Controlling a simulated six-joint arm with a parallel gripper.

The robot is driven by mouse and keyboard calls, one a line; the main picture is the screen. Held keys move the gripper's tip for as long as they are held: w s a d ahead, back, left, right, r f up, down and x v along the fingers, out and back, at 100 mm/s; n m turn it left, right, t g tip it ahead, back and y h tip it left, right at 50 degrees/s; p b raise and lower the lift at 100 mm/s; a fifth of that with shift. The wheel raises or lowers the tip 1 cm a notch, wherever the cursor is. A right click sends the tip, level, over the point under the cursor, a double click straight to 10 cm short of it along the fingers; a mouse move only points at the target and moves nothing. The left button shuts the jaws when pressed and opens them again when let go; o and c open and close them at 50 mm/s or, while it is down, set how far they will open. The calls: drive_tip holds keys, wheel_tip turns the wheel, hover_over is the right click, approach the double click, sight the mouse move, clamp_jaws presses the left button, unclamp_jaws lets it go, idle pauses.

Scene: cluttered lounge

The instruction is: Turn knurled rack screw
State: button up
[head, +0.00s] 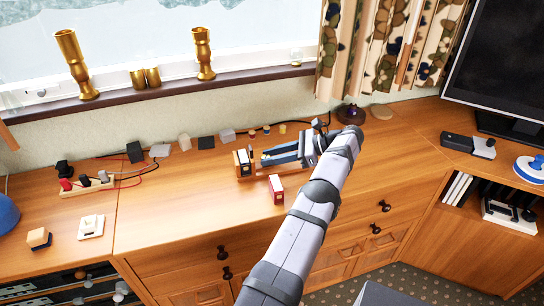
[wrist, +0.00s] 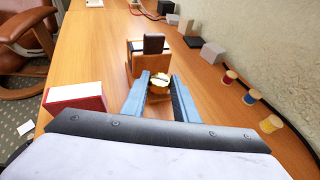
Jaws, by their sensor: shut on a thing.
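The knurled rack screw (wrist: 159,82) is a round brass-coloured knob with a dark slot, seen between my fingers in the wrist view. It sits at the near side of a small wooden rack (wrist: 138,62) with a dark upright block in it. In the head view the rack (head: 243,164) stands on the cabinet top, and the screw is hidden by my fingers. My gripper (wrist: 159,88) has two blue fingers, one on each side of the screw, shut on it. In the head view my gripper (head: 266,159) reaches in from the right, low over the wood.
A red and white box (wrist: 76,99) stands close beside my gripper; the box also shows in the head view (head: 277,190). Several coloured spools (wrist: 230,77) stand along the wall side. Grey and black blocks (head: 206,143) lie behind the rack. The wood left of the rack is clear.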

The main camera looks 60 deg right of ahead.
drive_tip(key=o, duration=0.8)
drive_tip(key=shift+r, duration=0.1)
wheel_tip(320, 180, up, 10)
drive_tip(key=p, duration=0.2)
drive_tip(key=shift+p, duration=0.3)
